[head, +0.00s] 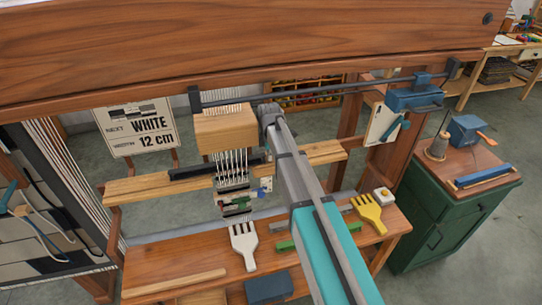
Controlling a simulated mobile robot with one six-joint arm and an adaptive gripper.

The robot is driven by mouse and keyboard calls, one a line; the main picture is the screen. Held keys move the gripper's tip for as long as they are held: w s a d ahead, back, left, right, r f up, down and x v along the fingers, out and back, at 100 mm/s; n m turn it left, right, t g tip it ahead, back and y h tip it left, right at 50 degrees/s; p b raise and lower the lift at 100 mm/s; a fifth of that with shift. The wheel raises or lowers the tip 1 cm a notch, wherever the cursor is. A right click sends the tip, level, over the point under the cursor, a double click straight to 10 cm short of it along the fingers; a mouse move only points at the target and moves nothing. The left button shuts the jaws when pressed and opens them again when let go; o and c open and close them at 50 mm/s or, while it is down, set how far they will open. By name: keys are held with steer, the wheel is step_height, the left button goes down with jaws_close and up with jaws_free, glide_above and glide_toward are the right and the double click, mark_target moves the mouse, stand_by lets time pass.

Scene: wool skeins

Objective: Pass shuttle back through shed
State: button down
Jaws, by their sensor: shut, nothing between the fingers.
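The small loom has a wooden block (225,130) at the top with pale warp threads (232,163) hanging below it. A short woven strip (236,203) in green, dark and pale tones lies at their lower end. A blue, boat-like piece (483,176), possibly a shuttle, lies on the green cabinet (428,225) at right. My arm reaches up from the bottom to just right of the threads. My gripper cannot be made out at its end.
A thick wooden beam (240,45) crosses the top.

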steer(key=shift+w+d, duration=0.1)
steer(key=shift+d, duration=0.45)
steer(key=shift+w+d, duration=0.25)
steer(key=shift+d, duration=0.8)
steer(key=shift+d+r+p, duration=0.2)
steer(key=shift+r+p, duration=0.55)
steer(key=shift+p, duration=0.05)
step_height(320, 180, up, 8)
steer(key=p, duration=0.8)
steer(key=shift+r, duration=0.25)
steer(key=s+d+m, duration=0.4)
steer(key=s+m, duration=0.6)
steer(key=s, duration=0.2)
steer(key=s+d+m, duration=0.4)
steer(key=s+m, duration=0.6)
steer(key=s, duration=0.3)
steer(key=shift+s+f, duration=0.25)
steer(key=shift+s, duration=0.05)
